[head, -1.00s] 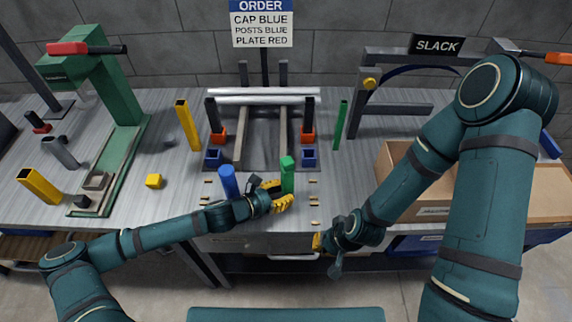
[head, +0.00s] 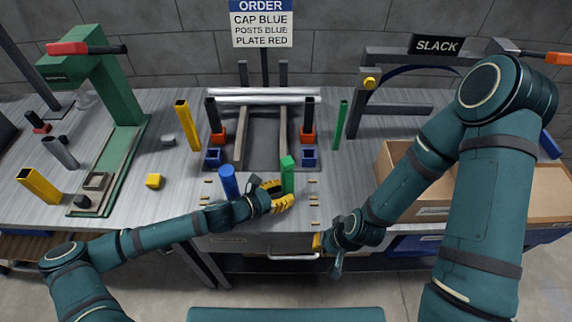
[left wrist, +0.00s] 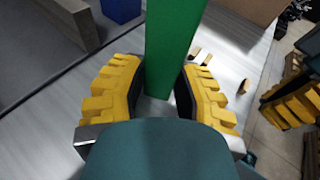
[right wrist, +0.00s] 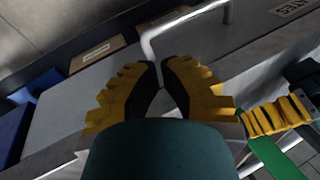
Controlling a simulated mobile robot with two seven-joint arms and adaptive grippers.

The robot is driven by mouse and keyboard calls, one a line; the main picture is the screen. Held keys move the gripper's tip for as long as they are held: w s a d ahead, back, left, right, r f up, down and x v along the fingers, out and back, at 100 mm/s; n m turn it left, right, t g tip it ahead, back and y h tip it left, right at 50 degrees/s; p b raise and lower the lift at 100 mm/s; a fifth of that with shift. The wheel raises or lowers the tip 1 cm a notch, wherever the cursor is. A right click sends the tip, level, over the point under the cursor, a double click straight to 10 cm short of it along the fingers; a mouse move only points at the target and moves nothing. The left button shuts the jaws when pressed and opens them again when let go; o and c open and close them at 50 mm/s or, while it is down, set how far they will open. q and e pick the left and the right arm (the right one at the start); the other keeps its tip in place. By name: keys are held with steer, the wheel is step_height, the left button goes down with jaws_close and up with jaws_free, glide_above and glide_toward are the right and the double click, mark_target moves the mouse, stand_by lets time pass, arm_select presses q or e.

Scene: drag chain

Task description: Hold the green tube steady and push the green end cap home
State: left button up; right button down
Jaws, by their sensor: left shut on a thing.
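The green tube (head: 288,182) stands upright near the front edge of the bench. A slightly wider, brighter green piece (head: 287,161) shows at its top; I cannot tell how far it is seated. My left gripper (head: 280,198) is shut around the tube's lower part. In the left wrist view, the tube (left wrist: 172,45) rises between the yellow fingers (left wrist: 164,95). My right gripper (head: 318,242) is empty, low at the bench's front edge, right of the tube. Its fingertips (right wrist: 160,68) are nearly together. The right wrist view shows green (right wrist: 275,160) beside the left fingers.
A blue tube (head: 228,182) stands close left of my left gripper. Behind are blue sockets (head: 309,158), rails (head: 283,130) and a thin green post (head: 341,125). A cardboard box (head: 425,195) stands right. A drawer handle (right wrist: 150,45) is near my right gripper.

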steer(key=w+r, duration=0.3)
steer(key=w+a+r, duration=0.1)
steer(key=w+r, duration=0.2)
steer(key=w, duration=0.1)
steer(key=w+a+r, duration=0.1)
steer(key=w+r, duration=0.1)
steer(key=w, duration=0.1)
steer(key=shift+w+a+r, duration=0.15)
steer(key=shift+w+r, duration=0.2)
steer(key=shift+r, duration=0.05)
steer(key=w+a+r, duration=0.1)
steer(key=w+r, duration=0.3)
steer(key=r, duration=0.2)
step_height(320, 180, up, 14)
steer(key=n+g+h, duration=0.2)
steer(key=n+h, duration=0.2)
steer(key=n, duration=0.4)
glide_above(288, 161)
steer(key=shift+f, duration=3.25)
steer(key=shift+f, duration=1.7)
